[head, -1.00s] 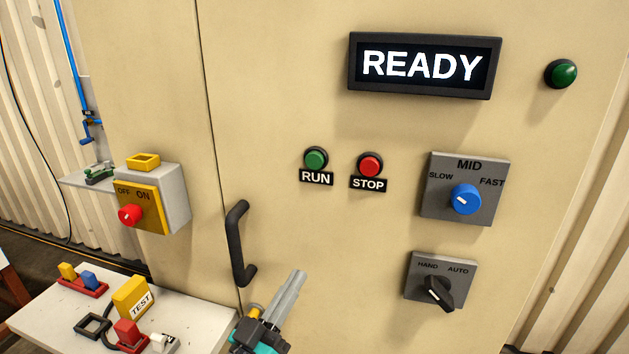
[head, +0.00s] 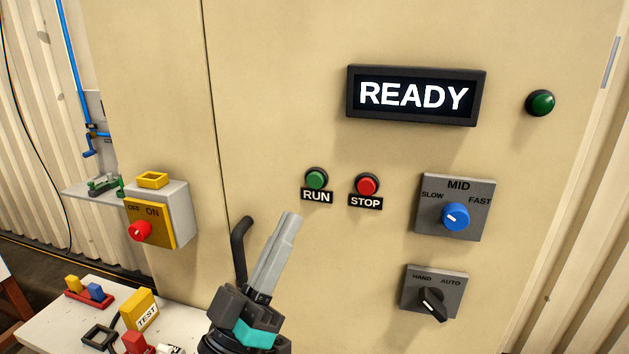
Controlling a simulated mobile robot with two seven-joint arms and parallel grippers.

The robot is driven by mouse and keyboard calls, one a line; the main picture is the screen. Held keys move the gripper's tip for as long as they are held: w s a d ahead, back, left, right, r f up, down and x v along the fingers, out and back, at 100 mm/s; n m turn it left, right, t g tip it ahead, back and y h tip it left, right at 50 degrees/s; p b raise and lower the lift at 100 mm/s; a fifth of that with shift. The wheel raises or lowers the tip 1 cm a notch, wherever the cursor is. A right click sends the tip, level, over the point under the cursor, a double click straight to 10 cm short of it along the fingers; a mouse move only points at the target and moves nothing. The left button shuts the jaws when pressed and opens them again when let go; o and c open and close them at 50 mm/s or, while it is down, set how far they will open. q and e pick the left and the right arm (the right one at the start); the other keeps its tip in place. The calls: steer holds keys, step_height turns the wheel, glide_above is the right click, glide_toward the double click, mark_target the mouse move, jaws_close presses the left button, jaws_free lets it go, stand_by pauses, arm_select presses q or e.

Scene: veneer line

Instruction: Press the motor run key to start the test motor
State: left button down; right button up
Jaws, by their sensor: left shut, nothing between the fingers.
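The green RUN key (head: 316,180) sits on the beige cabinet door, with a black RUN label under it. The red STOP key (head: 367,185) is just to its right. The display (head: 416,96) above reads READY. My left gripper (head: 290,218) is shut and empty, its fingers pointing up and to the right. In the picture its tips are below and slightly left of the RUN key, apart from it. My right gripper is not in view.
A black door handle (head: 239,247) is partly hidden behind my left gripper. A blue speed knob (head: 455,216), a HAND/AUTO switch (head: 432,302) and a green lamp (head: 540,103) are on the right. A red rotary switch (head: 140,231) and a white table (head: 55,325) are at left.

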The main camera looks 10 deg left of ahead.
mark_target(315, 180)
arm_select(q)
steer(key=shift+w+d+b, duration=0.15)
steer(key=shift+w+b, duration=1)
steer(key=shift+w, duration=3.25)
steer(key=shift+w, duration=0.45)
steer(key=shift+w, duration=0.4)
steer(key=shift+s, duration=0.85)
